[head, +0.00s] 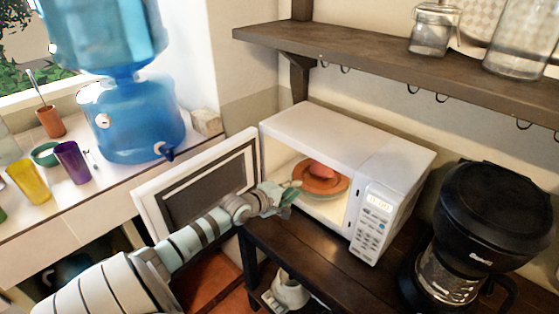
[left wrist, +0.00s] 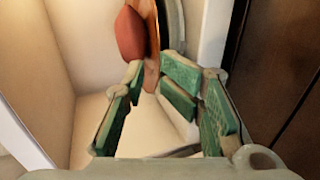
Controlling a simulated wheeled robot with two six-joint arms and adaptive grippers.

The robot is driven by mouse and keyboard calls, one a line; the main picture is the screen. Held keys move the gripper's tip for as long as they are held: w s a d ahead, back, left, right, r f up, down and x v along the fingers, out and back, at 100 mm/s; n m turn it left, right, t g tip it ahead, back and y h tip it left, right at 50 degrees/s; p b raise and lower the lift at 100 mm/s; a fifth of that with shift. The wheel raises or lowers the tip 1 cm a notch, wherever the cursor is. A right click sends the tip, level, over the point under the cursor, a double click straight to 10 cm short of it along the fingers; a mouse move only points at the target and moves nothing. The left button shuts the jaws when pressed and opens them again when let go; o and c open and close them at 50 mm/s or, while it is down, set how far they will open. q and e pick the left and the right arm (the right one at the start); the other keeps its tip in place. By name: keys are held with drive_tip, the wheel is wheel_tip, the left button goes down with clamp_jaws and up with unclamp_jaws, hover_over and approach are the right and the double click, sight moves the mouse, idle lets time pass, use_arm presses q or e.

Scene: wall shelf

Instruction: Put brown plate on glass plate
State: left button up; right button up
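The brown plate (head: 322,184) is inside the open microwave, with a red rounded item (head: 323,170) on it. A pale greenish glass plate (head: 326,197) shows just beneath it; I cannot tell whether they touch. In the left wrist view the brown plate (left wrist: 152,72) appears edge-on, with the red item (left wrist: 131,34) beside it and the glass plate's rim (left wrist: 174,22) to its right. My left gripper (head: 290,192) reaches in at the microwave's opening. Its green fingers (left wrist: 150,76) close in on both sides of the brown plate's edge. My right gripper is not in view.
The white microwave (head: 345,140) stands on a dark table, its door (head: 200,185) swung open to the left beside my arm. A coffee maker (head: 490,230) stands at the right. A wooden shelf (head: 400,62) with hooks hangs above. A blue water dispenser (head: 140,120) stands at the left.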

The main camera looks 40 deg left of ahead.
use_arm(q)
drive_tip(key=p+v, duration=0.6)
drive_tip(key=v, duration=0.2)
drive_tip(key=shift+s+r+p, duration=0.15)
drive_tip(key=shift+r+p, duration=0.2)
drive_tip(key=shift+p, duration=0.05)
